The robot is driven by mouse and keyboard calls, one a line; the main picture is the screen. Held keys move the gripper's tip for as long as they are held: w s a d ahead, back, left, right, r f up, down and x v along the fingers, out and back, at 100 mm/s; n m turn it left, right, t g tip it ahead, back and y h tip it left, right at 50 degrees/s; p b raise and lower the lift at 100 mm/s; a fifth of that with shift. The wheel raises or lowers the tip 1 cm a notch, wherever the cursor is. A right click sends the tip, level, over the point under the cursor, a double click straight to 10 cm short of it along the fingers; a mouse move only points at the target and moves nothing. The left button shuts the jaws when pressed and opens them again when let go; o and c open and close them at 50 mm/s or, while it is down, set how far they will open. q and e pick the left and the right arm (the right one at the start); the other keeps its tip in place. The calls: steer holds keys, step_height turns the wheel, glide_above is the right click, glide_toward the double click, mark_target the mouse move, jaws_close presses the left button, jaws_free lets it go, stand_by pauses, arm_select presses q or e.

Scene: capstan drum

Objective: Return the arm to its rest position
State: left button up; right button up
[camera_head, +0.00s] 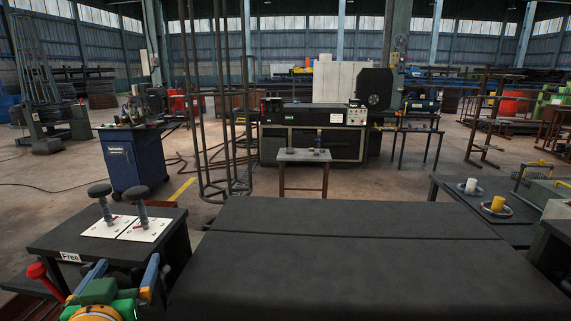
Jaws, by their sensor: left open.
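My left gripper (127,265) is at the bottom left, its two blue fingers spread apart with nothing seen between them. It is in front of a dark side table (50,238) labelled "Free". Two dark round-topped posts (104,206) stand on white cards (145,228) on that table, beyond the gripper and apart from it. A red-ended lever (39,272) shows just left of the gripper; its lower end is hidden. My right gripper is not in view. I cannot make out a capstan drum for certain.
A wide, bare dark tabletop (350,270) fills the front centre. A right-hand table (465,210) holds a white cylinder (471,186) and a yellow cylinder (498,204) on round dishes. A tall rod frame (210,190) stands behind the left table.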

arm_select(q)
steer(key=s+d+f+m+g+h, duration=0.1)
steer(key=s+d+f+g, duration=0.15)
steer(key=f, duration=0.65)
steer(key=s+d+f+m+g+h, duration=0.2)
steer(key=s+f+g, duration=0.2)
steer(key=f, duration=0.6)
steer(key=s+d+f+m+g+h, duration=0.1)
steer(key=s+d+f+g, duration=0.2)
steer(key=s+f, duration=0.35)
steer(key=s+d+f+m+g+h, duration=0.1)
steer(key=s+d+f+g, duration=0.15)
steer(key=s+f, duration=0.4)
step_height(320, 180, down, 10)
steer(key=s+r+g+p, duration=0.1)
steer(key=s+p, duration=0.2)
steer(key=p, duration=0.1)
steer(key=s+a+f+g+p, duration=0.1)
steer(key=s+a+f+p, duration=0.1)
steer(key=s+f, duration=0.7)
steer(key=s+p, duration=0.1)
steer(key=s, duration=0.2)
steer(key=shift+s+a+f, duration=0.15)
steer(key=shift+s+f, duration=0.15)
steer(key=shift+s, duration=0.1)
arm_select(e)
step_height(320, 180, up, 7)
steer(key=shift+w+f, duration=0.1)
